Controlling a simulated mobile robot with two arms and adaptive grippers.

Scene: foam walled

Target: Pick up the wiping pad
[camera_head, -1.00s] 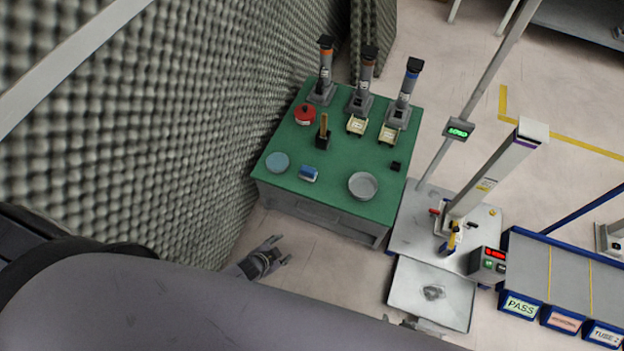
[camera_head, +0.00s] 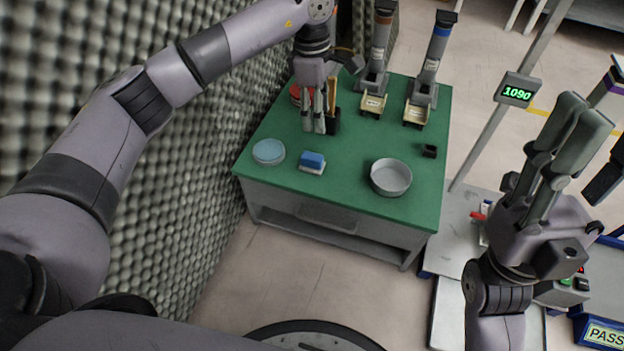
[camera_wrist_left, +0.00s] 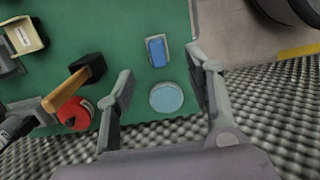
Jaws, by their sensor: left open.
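The wiping pad (camera_head: 312,162) looks to be the small blue block with a pale underside, lying on the green table near its front edge. It also shows in the left wrist view (camera_wrist_left: 157,50), between and beyond the fingers. My left gripper (camera_head: 314,129) is open and empty. It points down above the table, farther back than the pad and apart from it. In the left wrist view, its two fingers (camera_wrist_left: 163,78) stand wide apart. My right gripper (camera_head: 572,125) is raised at the right with fingers upward, away from the pad. Its fingers overlap in view.
On the green table (camera_head: 345,215) are a light-blue disc (camera_head: 268,152), a grey round dish (camera_head: 390,177), a small black block (camera_head: 430,151) and a red container (camera_wrist_left: 75,114). Grey foam wall borders the left.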

